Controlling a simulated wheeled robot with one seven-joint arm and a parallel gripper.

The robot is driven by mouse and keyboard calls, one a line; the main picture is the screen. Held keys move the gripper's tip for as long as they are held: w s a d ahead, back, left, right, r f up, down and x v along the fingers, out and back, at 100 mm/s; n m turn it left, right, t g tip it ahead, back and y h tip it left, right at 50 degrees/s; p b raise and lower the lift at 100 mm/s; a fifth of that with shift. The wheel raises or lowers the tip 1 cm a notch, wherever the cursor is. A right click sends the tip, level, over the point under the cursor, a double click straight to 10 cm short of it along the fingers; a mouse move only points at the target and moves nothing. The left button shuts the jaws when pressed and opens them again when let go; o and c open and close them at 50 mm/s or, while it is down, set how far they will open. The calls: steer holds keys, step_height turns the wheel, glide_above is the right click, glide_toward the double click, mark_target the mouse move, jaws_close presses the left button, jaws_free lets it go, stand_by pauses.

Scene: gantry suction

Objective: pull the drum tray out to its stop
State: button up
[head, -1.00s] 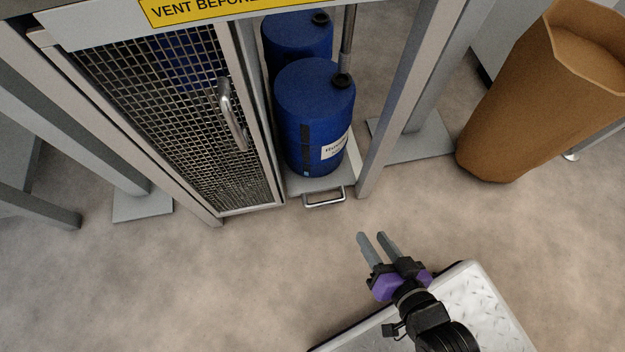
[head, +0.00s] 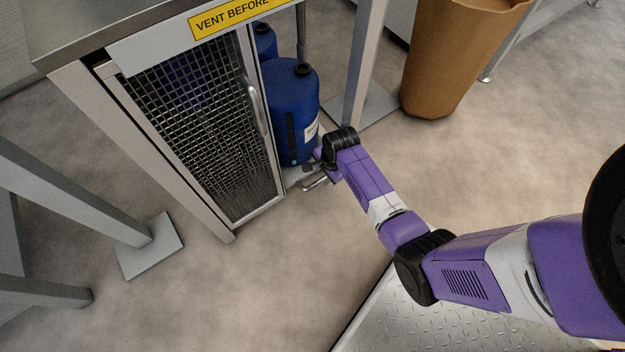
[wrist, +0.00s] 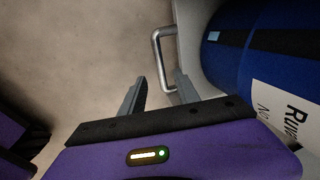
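The drum tray (wrist: 192,42) is a pale plate low in the cabinet's open bay, with blue drums on it. Its metal loop handle (wrist: 156,52) sticks out at the front. The front blue drum (head: 291,105) stands upright with a white label; it also fills the right of the wrist view (wrist: 262,45). My gripper (wrist: 160,80) is open, its two grey fingers apart. In the wrist view the handle's lower part shows between the fingertips; I cannot tell whether they touch it. In the head view my wrist partly hides the tray front and handle.
A mesh door (head: 205,120) with a vertical handle is shut left of the bay. A grey post (head: 362,65) with a floor plate stands right of it. A brown bin (head: 440,65) is farther right. The floor in front (head: 275,270) is clear.

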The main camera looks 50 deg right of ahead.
mark_target(321, 180)
steer(key=shift+m, duration=0.3)
steer(key=b+x, duration=0.1)
steer(key=x, duration=0.1)
steer(key=b+x, duration=0.2)
steer(key=x, duration=0.1)
steer(key=d+b+x, duration=0.1)
steer(key=b+x, duration=0.1)
steer(key=shift+f, duration=0.25)
steer(key=shift+a, duration=0.1)
steer(key=shift+s, duration=0.1)
jaws_close()
stand_by(1.0)
